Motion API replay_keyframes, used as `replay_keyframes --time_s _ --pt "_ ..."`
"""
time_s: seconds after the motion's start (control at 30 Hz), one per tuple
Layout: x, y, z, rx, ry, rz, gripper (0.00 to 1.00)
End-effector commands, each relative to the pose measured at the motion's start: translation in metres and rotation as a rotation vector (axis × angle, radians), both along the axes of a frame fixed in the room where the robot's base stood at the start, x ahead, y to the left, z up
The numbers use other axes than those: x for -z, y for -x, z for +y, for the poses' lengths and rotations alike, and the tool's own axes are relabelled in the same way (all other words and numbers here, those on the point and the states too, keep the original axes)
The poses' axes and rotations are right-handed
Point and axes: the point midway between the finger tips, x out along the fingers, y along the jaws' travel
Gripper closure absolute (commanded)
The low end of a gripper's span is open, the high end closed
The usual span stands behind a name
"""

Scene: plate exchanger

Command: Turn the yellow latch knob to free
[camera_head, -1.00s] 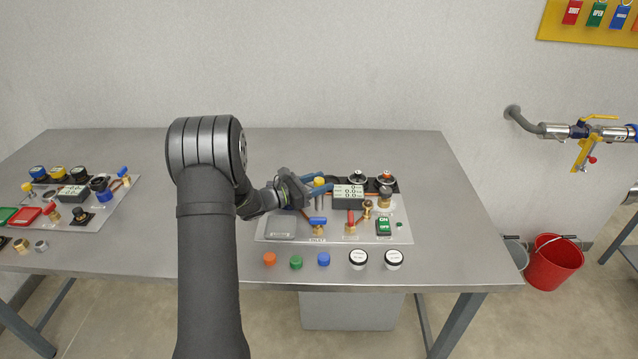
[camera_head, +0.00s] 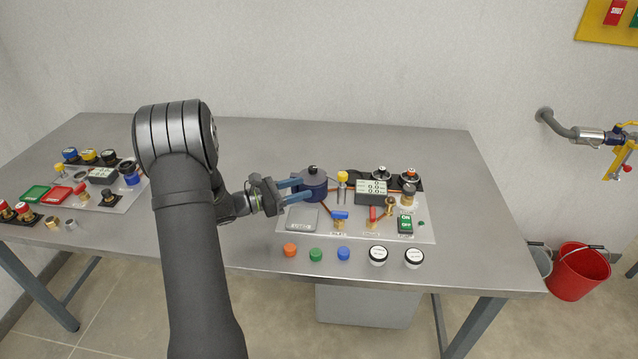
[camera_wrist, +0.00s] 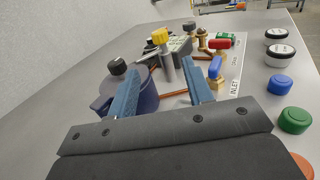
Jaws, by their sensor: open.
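The yellow latch knob (camera_head: 342,175) tops a thin grey post on the right-hand panel, just right of a dark blue round vessel with a black knob (camera_head: 312,182). In the wrist view the yellow knob (camera_wrist: 161,36) stands upright beyond my fingertips, roughly between them. My gripper (camera_head: 297,188) is open and empty, its two blue fingers pointing right at the vessel's left side. In the wrist view my gripper (camera_wrist: 175,75) has its left finger overlapping the vessel (camera_wrist: 137,90); I cannot tell whether they touch. The knob is apart from the fingers.
A blue-handled valve (camera_head: 340,216), a red-handled valve (camera_head: 373,214) and a grey display box (camera_head: 371,191) crowd the panel. Coloured caps (camera_head: 316,254) and white-lidded jars (camera_head: 378,255) line the front. A second panel (camera_head: 110,197) lies left. The table behind is clear.

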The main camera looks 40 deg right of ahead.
Motion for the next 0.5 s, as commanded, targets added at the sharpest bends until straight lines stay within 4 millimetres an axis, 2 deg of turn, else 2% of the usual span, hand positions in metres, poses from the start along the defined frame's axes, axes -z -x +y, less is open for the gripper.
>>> replay_keyframes --time_s 0.03,0.2,0.5 --pt "0.000 -0.003 0.010 -0.002 0.000 0.001 0.53" --pt "0.000 -0.008 0.029 0.000 0.000 0.000 0.53" --pt "0.000 -0.009 0.035 0.002 0.000 0.000 0.53"
